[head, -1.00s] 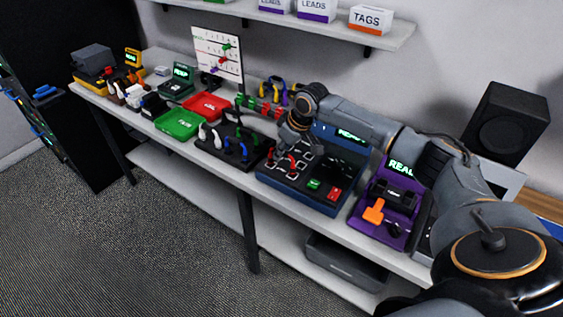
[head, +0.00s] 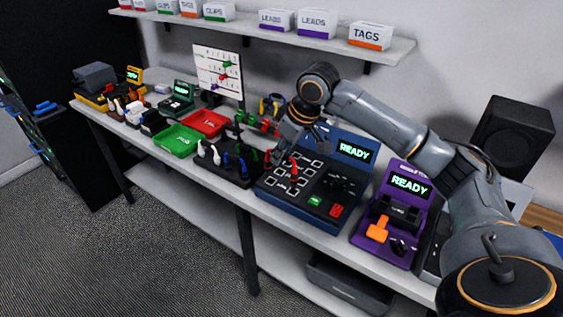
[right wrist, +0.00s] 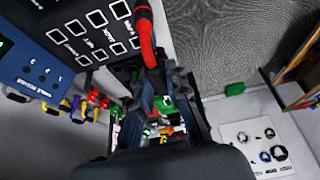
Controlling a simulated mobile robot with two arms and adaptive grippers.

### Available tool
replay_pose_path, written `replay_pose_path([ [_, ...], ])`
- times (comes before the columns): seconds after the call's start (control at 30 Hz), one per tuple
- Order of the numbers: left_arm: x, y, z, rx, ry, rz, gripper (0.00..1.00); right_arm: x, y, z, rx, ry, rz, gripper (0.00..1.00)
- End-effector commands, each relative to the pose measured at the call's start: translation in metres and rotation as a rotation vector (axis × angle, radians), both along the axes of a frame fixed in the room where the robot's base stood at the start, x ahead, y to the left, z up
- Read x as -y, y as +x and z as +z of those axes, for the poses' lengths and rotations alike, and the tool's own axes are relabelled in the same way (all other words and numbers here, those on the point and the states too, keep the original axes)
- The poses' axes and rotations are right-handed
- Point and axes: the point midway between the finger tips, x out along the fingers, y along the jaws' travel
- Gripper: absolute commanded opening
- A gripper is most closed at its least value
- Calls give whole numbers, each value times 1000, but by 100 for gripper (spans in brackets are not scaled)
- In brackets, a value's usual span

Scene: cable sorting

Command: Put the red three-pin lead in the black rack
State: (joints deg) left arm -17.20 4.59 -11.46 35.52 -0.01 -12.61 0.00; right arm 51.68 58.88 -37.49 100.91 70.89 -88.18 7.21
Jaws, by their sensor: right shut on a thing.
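The red lead (head: 293,170) is in my right gripper (head: 279,156), above the left part of the blue test station. In the right wrist view the red lead (right wrist: 146,38) sticks out from between the closed fingers (right wrist: 152,85) and passes over the station's black panel. Its pins are too small to make out. The black rack (head: 228,179) stands just left of the station and holds white and blue leads upright. A small red piece shows near the rack's right end, partly hidden by the gripper. My left gripper is out of view.
The blue test station (head: 345,144) shows READY, as does the purple station (head: 410,183) to its right. A green tray (head: 176,141) and a red tray (head: 205,122) lie left of the rack. A white card board (head: 218,70) stands behind; a shelf hangs above.

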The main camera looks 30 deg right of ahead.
Motion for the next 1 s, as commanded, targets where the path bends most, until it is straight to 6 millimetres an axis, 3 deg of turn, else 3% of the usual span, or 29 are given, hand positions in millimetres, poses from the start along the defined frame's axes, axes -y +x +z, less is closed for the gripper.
replay_pose_path([
  [0.2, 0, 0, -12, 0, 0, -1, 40, -26, -38, 16, -1, -2, 4, 0],
  [0.4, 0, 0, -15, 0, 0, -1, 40, -39, -57, 28, -3, -1, 1, 0],
  [1.0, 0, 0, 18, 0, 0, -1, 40, -43, -63, 54, -5, 1, 0, 0],
])
